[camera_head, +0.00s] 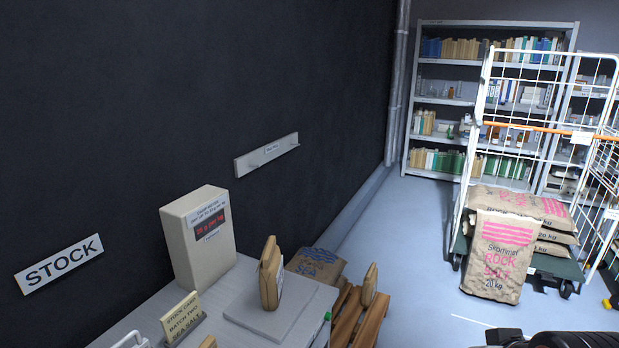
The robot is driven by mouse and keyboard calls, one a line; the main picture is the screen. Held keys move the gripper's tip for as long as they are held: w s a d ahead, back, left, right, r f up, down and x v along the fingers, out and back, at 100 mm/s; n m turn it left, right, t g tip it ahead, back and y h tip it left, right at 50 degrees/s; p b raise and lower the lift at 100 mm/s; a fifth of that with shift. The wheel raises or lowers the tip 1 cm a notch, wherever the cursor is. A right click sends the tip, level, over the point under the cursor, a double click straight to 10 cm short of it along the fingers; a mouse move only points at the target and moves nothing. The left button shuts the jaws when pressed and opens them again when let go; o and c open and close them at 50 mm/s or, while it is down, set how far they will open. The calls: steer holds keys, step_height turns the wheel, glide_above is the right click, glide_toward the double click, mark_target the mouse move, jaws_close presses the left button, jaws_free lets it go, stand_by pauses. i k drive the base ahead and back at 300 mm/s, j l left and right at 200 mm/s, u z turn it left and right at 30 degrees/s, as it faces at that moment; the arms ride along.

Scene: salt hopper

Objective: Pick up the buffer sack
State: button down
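No sack in view carries a readable "buffer" label, so I cannot tell which one is the buffer sack. A small tan sack (270,276) stands upright on the scale plate of the grey bench. Another small tan sack (369,285) stands behind the bench, by the wooden slats. A larger brown sack with blue "Sea" print (316,265) lies beyond the bench, partly hidden by it. A brown and pink "Rock Salt 20 kg" sack (499,258) leans upright against the cart. My gripper is not clearly in view; only a dark part shows at the bottom right edge.
A wire roll cart (515,93) at the right holds several stacked salt sacks (553,224). A scale display (202,240) and a "Stock card" sign (182,318) stand on the bench (130,325). Shelving (428,172) lines the back. Blue floor (412,245) between bench and cart is clear.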

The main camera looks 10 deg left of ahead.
mark_target(271, 280)
steer(key=u, duration=1.25)
